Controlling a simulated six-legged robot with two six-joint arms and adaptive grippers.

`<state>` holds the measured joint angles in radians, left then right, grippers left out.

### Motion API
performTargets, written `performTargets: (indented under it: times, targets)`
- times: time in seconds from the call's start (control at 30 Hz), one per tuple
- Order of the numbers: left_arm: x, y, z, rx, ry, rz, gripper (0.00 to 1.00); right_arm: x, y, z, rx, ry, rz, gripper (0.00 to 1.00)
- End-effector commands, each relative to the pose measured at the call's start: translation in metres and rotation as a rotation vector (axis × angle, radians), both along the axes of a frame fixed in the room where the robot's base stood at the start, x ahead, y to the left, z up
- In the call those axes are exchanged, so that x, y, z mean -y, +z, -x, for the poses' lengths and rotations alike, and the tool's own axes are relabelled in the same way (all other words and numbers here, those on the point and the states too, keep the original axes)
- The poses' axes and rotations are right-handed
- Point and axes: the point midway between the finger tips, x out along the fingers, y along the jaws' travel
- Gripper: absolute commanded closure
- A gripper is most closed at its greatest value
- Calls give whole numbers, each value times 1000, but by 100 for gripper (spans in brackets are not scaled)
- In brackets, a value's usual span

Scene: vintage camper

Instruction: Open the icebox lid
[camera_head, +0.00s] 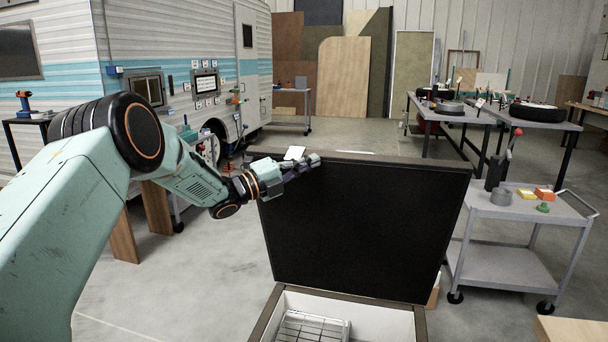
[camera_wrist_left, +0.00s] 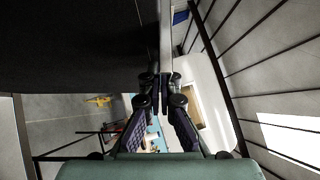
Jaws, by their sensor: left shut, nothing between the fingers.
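The icebox lid (camera_head: 365,225) stands raised, its dark inner face toward me in the head view. Below it is the open icebox (camera_head: 375,318), with a white interior and a wire rack (camera_head: 312,327) inside. My left gripper (camera_head: 312,162) is at the lid's upper left corner, its fingers shut with nothing between them. In the left wrist view the shut fingers (camera_wrist_left: 163,85) are beside the lid's edge, and the dark lid (camera_wrist_left: 70,45) fills the upper left. I cannot tell whether they touch the lid. My right gripper is not in view.
A grey cart (camera_head: 520,207) with small items stands right of the icebox. Work tables with wheels (camera_head: 535,112) are behind it. A camper (camera_head: 190,65) is at the back left, and wooden panels (camera_head: 343,75) lean at the back. Open floor lies left of the icebox.

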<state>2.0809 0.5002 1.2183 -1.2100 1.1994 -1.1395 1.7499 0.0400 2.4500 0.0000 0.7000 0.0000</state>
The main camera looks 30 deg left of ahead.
Motion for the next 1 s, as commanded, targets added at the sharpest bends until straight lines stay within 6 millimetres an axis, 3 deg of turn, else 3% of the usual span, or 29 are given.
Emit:
performTargets:
  times: [0.5,1.0]
  targets:
    - [-10,17,-49,-85,3,15,100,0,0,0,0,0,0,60]
    - [-12,20,-60,-110,1,21,100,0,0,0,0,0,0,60]
